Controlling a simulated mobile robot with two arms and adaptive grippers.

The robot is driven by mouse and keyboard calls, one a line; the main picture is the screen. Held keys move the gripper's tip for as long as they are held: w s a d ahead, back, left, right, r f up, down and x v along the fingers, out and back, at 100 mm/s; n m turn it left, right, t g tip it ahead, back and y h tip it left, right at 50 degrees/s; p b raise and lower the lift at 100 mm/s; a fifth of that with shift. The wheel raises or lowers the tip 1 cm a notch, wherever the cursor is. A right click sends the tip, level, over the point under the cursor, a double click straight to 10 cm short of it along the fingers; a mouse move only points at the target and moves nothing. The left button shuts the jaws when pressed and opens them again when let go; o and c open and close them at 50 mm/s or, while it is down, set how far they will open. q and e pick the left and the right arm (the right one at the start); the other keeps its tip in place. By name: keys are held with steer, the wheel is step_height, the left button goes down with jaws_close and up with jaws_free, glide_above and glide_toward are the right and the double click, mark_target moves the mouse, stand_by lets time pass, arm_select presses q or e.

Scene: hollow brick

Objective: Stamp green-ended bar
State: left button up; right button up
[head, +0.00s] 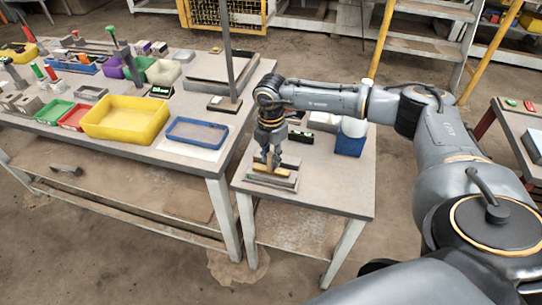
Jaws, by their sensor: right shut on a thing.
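My right gripper (271,157) points down over the small table at the centre. It is shut on a small tan upright piece. The tan piece stands over a yellowish bar (285,173) on a grey stepped block (262,180). I cannot tell whether they touch, and the fingers hide part of them. My left gripper is out of view.
The long table holds a yellow bin (125,118), a blue-rimmed tray (197,132), a tall grey post (229,50) and several small items. A blue box (350,145) with a white container (354,127) stands behind my right gripper. The small table's front right is clear.

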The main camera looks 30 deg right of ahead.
steer(key=shift+f+b, duration=0.35)
steer(key=shift+f, duration=0.2)
stand_by(1.1)
steer(key=shift+r, duration=0.1)
steer(key=shift+r+p, duration=0.8)
steer(key=shift+r, duration=0.1)
steer(key=shift+r+p, duration=1.75)
steer(key=shift+r, duration=0.85)
